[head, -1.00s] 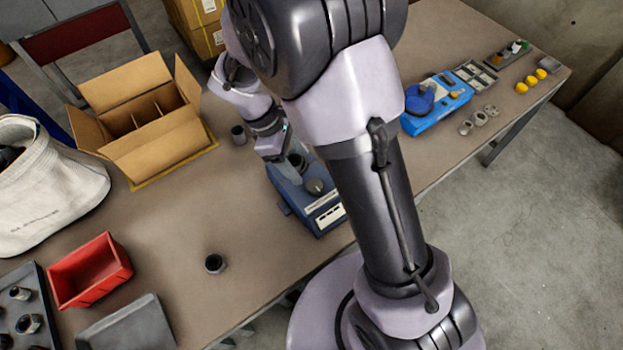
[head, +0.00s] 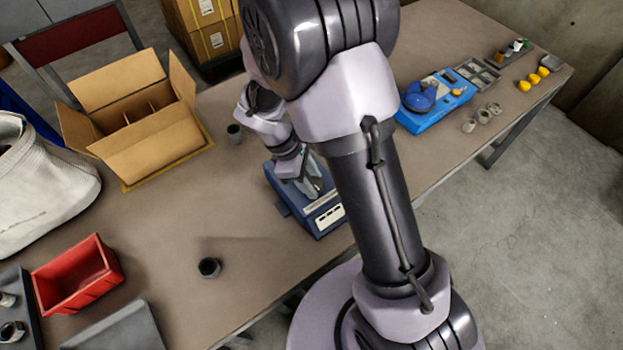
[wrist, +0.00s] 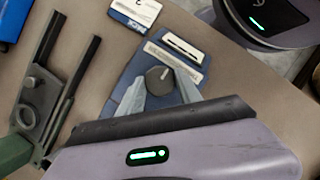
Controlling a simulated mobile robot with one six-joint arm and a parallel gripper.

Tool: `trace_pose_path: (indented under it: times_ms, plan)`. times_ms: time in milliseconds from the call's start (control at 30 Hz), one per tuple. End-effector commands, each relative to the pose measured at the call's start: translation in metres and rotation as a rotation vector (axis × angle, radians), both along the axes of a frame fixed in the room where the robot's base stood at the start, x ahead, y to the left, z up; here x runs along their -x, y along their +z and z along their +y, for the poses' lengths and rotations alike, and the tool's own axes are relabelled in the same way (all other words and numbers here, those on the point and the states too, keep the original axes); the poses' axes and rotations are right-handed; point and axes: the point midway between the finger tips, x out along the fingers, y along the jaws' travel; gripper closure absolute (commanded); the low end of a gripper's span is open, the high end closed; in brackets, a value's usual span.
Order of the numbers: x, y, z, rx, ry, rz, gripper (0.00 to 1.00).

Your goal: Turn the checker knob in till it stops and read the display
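The checker is a blue box (head: 282,205) on the near edge of the table. Its grey round knob (wrist: 160,80), with a pale pointer line, sits on top. The display side carries a white panel with dark marks (head: 329,216); the wrist view shows a pale strip (wrist: 182,46) there, with no legible reading. My gripper (head: 312,190) is low over the checker. In the wrist view my gripper (wrist: 160,84) has its two pale fingers on either side of the knob. Whether they press on it, I cannot tell. My gripper hides the rear of the checker's top.

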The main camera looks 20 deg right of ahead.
Motion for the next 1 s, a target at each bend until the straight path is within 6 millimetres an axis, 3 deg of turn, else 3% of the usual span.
trace_pose_path:
  times_ms: [467, 1000]
  plan:
    - [-0.0009, 0.0022, -0.0004, 0.0, -0.118, 0.0, 0.99]
    - [-0.003, 0.0018, -0.003, 0.0, -0.611, 0.0, 0.99]
